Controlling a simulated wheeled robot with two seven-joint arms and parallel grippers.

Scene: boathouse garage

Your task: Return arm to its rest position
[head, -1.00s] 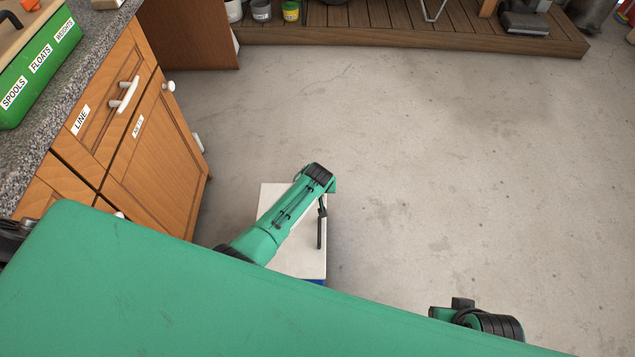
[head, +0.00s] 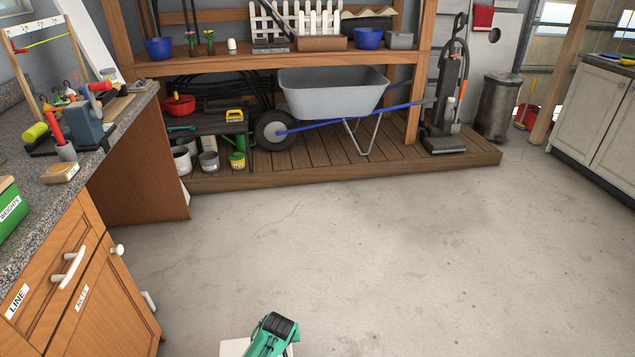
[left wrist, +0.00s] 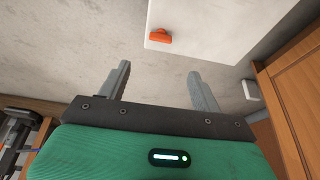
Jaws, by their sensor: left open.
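My left gripper (left wrist: 159,72) shows in the left wrist view with its two grey fingers wide apart and nothing between them. A white flat surface (left wrist: 215,25) with a small orange-red piece (left wrist: 160,36) on it lies beyond the fingertips, apart from them. In the head view, a green link of my arm with a black joint (head: 272,332) shows at the bottom edge, over a pale box top (head: 233,348). The left gripper itself is not visible there. My right gripper is in neither view.
A wooden cabinet (head: 85,300) with a granite counter (head: 75,185) stands at left. A wooden platform (head: 330,165) with a wheelbarrow (head: 330,90) is at the back, and a vacuum cleaner (head: 445,105) and bin (head: 498,105) at back right. The concrete floor (head: 400,260) between is clear.

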